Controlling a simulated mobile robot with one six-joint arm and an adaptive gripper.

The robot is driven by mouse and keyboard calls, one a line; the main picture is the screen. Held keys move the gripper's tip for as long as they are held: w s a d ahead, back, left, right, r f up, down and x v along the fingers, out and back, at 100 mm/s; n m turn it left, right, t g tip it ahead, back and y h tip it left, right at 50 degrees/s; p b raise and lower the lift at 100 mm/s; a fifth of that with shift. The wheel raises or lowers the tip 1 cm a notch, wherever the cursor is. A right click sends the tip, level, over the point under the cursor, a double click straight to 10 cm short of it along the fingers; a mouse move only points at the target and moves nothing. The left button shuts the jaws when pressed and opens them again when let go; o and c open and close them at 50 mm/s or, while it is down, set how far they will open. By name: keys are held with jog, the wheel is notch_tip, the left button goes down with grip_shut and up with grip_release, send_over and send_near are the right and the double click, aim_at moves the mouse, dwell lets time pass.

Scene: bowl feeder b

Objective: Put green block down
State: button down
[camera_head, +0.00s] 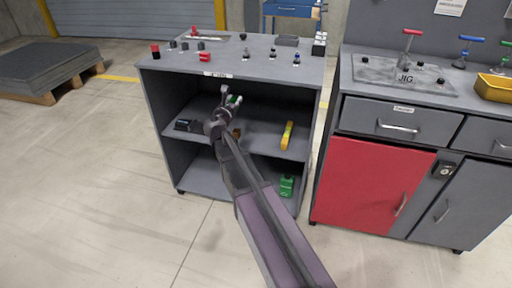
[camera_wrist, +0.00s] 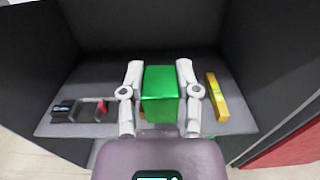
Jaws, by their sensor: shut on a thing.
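My gripper (camera_wrist: 160,92) is shut on a green block (camera_wrist: 160,82), one finger on each side of it, in the wrist view. The block is upright in the picture and in front of the shelf unit's middle shelf (camera_wrist: 75,85); I cannot tell whether it touches the shelf. In the head view my gripper (camera_head: 230,98) reaches into the upper compartment of the grey shelf unit (camera_head: 160,105), and the block is mostly hidden there, with only a little green showing at the fingers.
A yellow level (camera_wrist: 217,97) lies to the right on the shelf, and dark tools with a red-handled clamp (camera_wrist: 100,106) lie to the left. A green object (camera_head: 287,186) stands on the lower shelf. A red cabinet door (camera_head: 370,185) is at the right. Side walls bound the compartment.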

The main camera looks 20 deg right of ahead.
jog(key=s+d+f+b, duration=0.2)
jog(key=d+f+b, duration=0.3)
jog(key=f+b, duration=0.5)
jog(key=s+d+f+b, duration=0.2)
jog(key=d+f+b, duration=0.3)
jog(key=f+b, duration=0.6)
jog(key=shift+f, duration=0.75)
jog(key=shift+w, duration=0.15)
jog(key=w+d, duration=0.1)
jog(key=w, duration=0.4)
jog(key=w+d+f+b, duration=0.1)
jog(key=w, duration=0.4)
jog(key=w+d+b, duration=0.1)
jog(key=w, duration=0.4)
jog(key=shift+w+d+f, duration=0.15)
jog(key=shift+w+f, duration=0.05)
jog(key=shift+w, duration=0.05)
jog(key=shift+f+b, duration=1.75)
jog(key=shift+f, duration=0.05)
jog(key=shift+f+b, duration=0.55)
jog(key=shift+f, duration=0.05)
